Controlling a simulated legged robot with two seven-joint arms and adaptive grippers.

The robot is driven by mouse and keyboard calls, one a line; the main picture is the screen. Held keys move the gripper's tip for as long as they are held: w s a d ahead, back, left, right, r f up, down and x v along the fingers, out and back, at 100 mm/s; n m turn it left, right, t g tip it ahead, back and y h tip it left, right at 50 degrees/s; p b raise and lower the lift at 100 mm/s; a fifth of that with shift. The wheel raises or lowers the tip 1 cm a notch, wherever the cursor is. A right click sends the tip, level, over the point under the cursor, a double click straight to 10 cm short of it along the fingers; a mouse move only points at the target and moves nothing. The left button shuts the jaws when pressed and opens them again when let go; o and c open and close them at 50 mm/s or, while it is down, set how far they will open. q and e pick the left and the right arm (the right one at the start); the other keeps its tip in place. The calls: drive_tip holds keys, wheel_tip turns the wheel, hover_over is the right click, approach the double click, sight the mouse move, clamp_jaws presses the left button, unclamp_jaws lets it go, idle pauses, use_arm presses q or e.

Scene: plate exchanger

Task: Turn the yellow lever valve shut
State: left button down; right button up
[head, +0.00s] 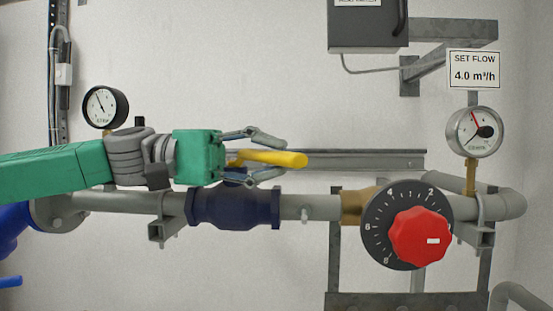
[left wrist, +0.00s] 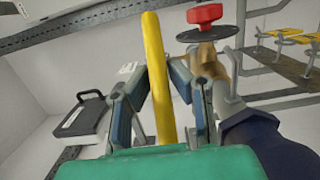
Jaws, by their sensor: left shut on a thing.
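The yellow lever (head: 295,159) sits above the dark blue valve body (head: 235,206) on the grey pipe. It points right, roughly parallel to the pipe. My left gripper (head: 270,158) comes in from the left with one finger above and one below the lever, and is shut on it. The tip of the lever sticks out past the fingertips. In the left wrist view the lever (left wrist: 154,60) runs between the two fingers (left wrist: 158,82). The lever's pivot is partly hidden by my gripper. My right gripper is not in view.
A red knob (head: 421,237) on a black dial stands right of the valve. A round gauge (head: 475,132) is above the pipe's right end, under a "SET FLOW 4.0 m³/h" sign (head: 474,69). Another gauge (head: 105,107) is behind my left arm. A grey rail (head: 370,160) runs behind the lever.

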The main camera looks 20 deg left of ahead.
use_arm(q)
drive_tip(key=shift+f, duration=0.35)
drive_tip(key=c, duration=1.5)
unclamp_jaws()
drive_tip(key=shift+s, duration=0.1)
drive_tip(key=shift+a+r, duration=0.1)
drive_tip(key=shift+a, duration=0.1)
drive_tip(key=shift+r, duration=0.15)
